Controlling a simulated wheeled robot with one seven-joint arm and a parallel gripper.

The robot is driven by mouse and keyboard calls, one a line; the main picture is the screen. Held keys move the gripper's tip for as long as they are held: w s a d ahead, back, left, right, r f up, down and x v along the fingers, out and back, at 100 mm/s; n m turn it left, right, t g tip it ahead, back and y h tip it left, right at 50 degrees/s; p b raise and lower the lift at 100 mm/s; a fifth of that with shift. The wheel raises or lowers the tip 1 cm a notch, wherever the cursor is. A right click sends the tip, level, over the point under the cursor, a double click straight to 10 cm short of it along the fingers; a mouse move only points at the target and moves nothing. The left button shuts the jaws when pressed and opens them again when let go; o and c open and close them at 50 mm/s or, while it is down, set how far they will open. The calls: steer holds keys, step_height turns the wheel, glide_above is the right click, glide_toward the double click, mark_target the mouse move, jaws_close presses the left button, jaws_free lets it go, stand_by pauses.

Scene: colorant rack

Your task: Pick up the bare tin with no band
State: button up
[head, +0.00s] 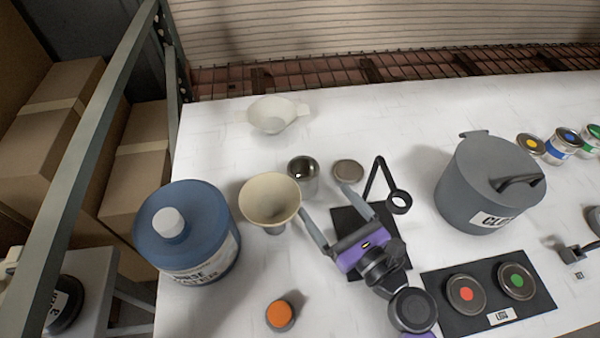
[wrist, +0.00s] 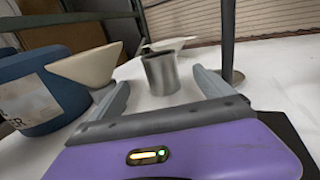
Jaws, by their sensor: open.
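The bare tin (head: 303,177) is a plain metal can with no band. It stands upright on the white table, just right of the cream funnel. In the wrist view the tin (wrist: 160,74) stands ahead, between the lines of my two fingers and beyond their tips. My gripper (head: 325,203) is open and empty, low over the table, with the tin apart from it. The gripper's fingers also show in the wrist view (wrist: 160,82).
The cream funnel (head: 270,200) and blue-lidded water tub (head: 188,235) stand left. A pale bowl (head: 275,114) is behind. A flat lid (head: 347,171) and a dark stand (head: 380,183) are right. A grey lidded pot (head: 488,185) stands farther right. Lids lie on a black mat (head: 462,322).

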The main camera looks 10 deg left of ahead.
mark_target(296, 163)
steer(key=p+x, duration=0.1)
steer(key=x, duration=0.9)
steer(key=shift+w+a, duration=0.1)
steer(key=shift+w, duration=0.05)
steer(key=c, duration=1.4)
steer(key=shift+r, duration=0.15)
